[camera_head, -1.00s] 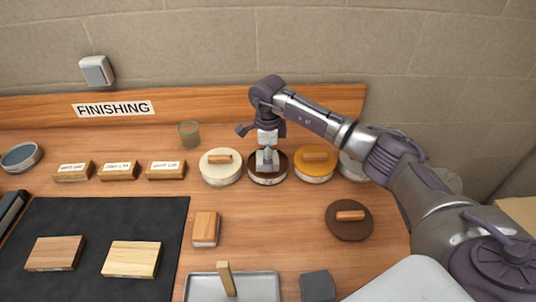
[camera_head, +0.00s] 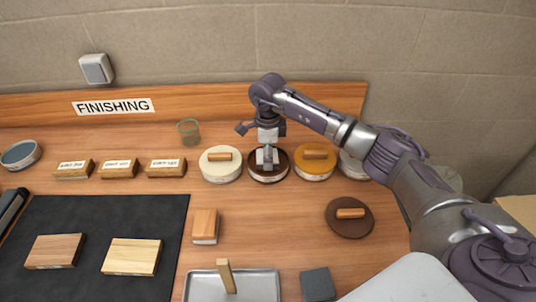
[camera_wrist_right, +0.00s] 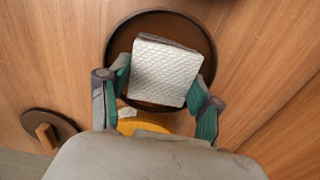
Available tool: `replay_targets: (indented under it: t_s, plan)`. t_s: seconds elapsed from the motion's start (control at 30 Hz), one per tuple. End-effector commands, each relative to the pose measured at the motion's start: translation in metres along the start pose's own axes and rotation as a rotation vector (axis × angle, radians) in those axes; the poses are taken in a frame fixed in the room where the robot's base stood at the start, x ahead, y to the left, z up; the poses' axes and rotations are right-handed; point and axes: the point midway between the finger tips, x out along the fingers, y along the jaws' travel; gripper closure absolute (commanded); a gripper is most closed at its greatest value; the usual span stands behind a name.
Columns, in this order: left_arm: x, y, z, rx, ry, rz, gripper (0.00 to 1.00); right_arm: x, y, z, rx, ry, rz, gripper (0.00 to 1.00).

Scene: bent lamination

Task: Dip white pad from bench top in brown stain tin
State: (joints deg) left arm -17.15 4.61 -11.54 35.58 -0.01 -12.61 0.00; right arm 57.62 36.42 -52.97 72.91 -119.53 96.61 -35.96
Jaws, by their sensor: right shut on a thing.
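The brown stain tin (camera_head: 283,172) stands open in the row of tins on the bench, dark brown inside. My right gripper (camera_head: 266,158) points straight down at it and is shut on the white pad. In the right wrist view the pad (camera_wrist_right: 165,72) is a white quilted square with grey edges, held between the two green-lined fingers (camera_wrist_right: 161,85). The pad lies within the round rim of the tin (camera_wrist_right: 113,38). I cannot tell whether its underside touches the stain. My left gripper is not in view.
A cream-lidded tin (camera_head: 221,173) is close on the left and an orange-lidded tin (camera_head: 314,168) close on the right. A brown lid (camera_head: 351,228) lies in front on the right. A wood-topped block (camera_head: 205,225), metal tray (camera_head: 255,288) and glass (camera_head: 190,133) are nearby.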

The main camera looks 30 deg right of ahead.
Motion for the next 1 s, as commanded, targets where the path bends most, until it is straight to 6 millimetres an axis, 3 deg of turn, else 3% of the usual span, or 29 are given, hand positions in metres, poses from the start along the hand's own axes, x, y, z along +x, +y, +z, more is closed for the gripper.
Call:
replay_targets:
  t_s: [0.63, 1.0]
  plan:
    - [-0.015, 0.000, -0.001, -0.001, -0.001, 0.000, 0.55, -0.029, 0.000, 0.000, 0.000, 0.000, -0.001, 0.64]
    - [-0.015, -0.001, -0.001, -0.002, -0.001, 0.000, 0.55, -0.030, 0.000, 0.000, 0.000, 0.000, 0.000, 0.64]
